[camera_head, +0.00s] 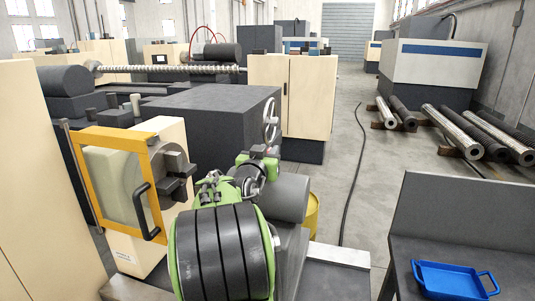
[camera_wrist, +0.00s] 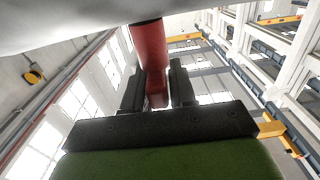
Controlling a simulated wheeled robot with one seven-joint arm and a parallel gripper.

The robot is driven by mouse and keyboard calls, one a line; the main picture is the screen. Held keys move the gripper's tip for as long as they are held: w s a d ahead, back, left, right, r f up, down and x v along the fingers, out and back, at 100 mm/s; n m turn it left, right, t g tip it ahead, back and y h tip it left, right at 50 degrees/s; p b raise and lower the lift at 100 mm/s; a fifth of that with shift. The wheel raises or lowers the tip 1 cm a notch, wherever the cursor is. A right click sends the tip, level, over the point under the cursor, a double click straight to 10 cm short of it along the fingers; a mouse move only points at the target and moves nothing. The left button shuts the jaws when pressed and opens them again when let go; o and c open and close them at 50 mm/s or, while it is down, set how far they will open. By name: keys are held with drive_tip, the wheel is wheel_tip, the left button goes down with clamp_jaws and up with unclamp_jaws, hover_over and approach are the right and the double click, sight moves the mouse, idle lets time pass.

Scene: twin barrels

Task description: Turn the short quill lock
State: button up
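In the wrist view a red, round bar (camera_wrist: 152,55), which looks like the lock's handle, runs down between the two black fingers of my gripper (camera_wrist: 158,85). The fingers stand on either side of it, with little room between. I cannot tell whether they press on it. In the head view my green and black arm covers the place where it works. The lock and the fingertips cannot be made out there. A grey cylindrical machine part (camera_head: 287,196) shows just to the right of my arm.
A yellow-framed guard (camera_head: 118,137) with a black handle stands close left of my arm. A handwheel (camera_head: 270,120) is behind. A blue tray (camera_head: 452,281) lies on the dark bench at the lower right. The floor aisle right of centre is open, crossed by a cable.

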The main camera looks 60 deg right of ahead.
drive_tip(key=shift+o, duration=1.3)
drive_tip(key=s+a+b, duration=0.2)
drive_tip(key=a+b, duration=0.1)
drive_tip(key=a, duration=1.2)
drive_tip(key=shift+s+a+b, duration=0.25)
drive_tip(key=shift+s+b, duration=0.15)
